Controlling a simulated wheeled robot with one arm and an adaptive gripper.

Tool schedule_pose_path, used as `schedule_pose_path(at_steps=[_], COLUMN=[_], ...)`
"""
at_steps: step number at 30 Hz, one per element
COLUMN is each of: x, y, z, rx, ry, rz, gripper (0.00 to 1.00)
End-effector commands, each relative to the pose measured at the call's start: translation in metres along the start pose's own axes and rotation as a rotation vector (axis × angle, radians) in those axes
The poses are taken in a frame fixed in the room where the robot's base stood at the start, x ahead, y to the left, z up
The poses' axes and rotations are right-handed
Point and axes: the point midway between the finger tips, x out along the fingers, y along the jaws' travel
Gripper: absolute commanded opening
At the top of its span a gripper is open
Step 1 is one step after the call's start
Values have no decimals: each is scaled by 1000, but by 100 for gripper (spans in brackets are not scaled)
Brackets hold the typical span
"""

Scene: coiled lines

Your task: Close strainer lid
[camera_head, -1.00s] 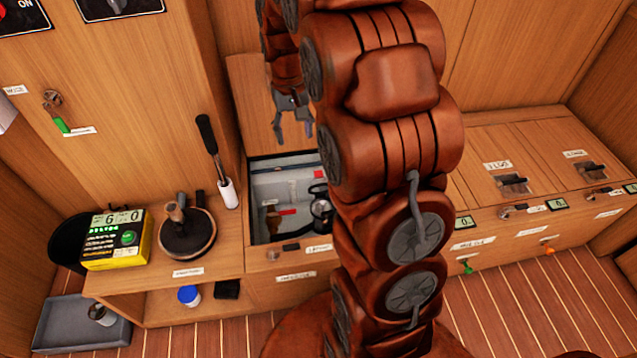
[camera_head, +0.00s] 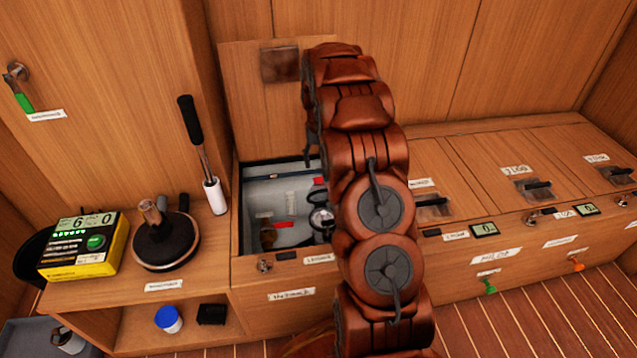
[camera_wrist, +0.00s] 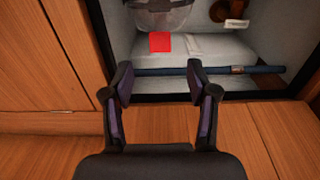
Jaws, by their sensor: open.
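A wooden lid (camera_head: 262,75) with a dark latch plate stands raised behind an open grey-lined compartment (camera_head: 247,195) in the head view. Inside are a round clear and dark fitting (camera_head: 320,217), perhaps the strainer, and a red piece (camera_head: 284,225). In the wrist view, a clear bowl (camera_wrist: 160,16) and a red tag (camera_wrist: 160,42) show at the top. My gripper (camera_wrist: 160,80) is open and empty, its fingertips near a dark blue rod or hose (camera_wrist: 245,70) along the compartment's edge. In the head view my arm hides most of my gripper.
Left of the compartment stand a black-handled tool (camera_head: 202,150), a round dark base with a knob (camera_head: 165,243) and a yellow meter (camera_head: 85,245). Closed lids with latches (camera_head: 530,188) lie to the right. The plank floor is clear at lower right.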

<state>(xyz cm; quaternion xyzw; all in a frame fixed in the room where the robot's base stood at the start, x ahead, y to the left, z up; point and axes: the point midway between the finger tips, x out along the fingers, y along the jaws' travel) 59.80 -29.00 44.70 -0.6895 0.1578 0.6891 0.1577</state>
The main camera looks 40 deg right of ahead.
Motion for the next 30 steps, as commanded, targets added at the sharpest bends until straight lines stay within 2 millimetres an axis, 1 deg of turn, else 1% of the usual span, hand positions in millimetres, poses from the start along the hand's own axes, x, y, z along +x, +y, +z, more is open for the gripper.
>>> schedule_pose_path(at_steps=[5, 15, 18, 21, 28, 30], x=[14, 63, 72, 76, 76, 76], y=[0, 0, 0, 0, 0, 0], z=[1, 0, 1, 1, 0, 0], rx=[0, 1, 1, 0, 0, 0], ry=[-3, -1, -2, -2, -1, -1], rz=[0, 0, 0, 0, 0, 0], gripper=[58, 58, 58, 58, 58, 51])
